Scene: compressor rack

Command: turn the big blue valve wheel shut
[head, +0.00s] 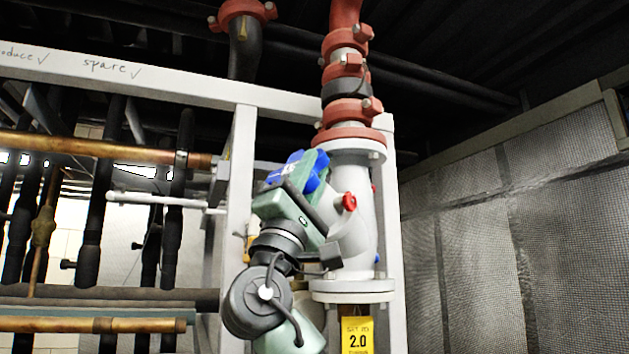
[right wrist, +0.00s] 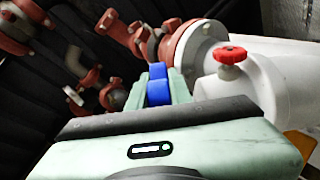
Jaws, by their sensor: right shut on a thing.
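The blue valve wheel (head: 318,164) is on the left side of the white valve body (head: 352,205), high on the pipe, and is mostly hidden behind my right gripper (head: 306,172). In the right wrist view a blue piece of the wheel (right wrist: 158,84) sits between the two pale green fingers of my right gripper (right wrist: 160,90). The gripper is shut on it. How far the wheel is turned cannot be told. My left gripper is in neither view.
A small red knob (head: 349,201) sticks out of the valve body close beside my gripper. A white frame post (head: 241,180) stands just to the left. A yellow tag (head: 357,335) hangs below, and copper pipes (head: 100,148) run at left.

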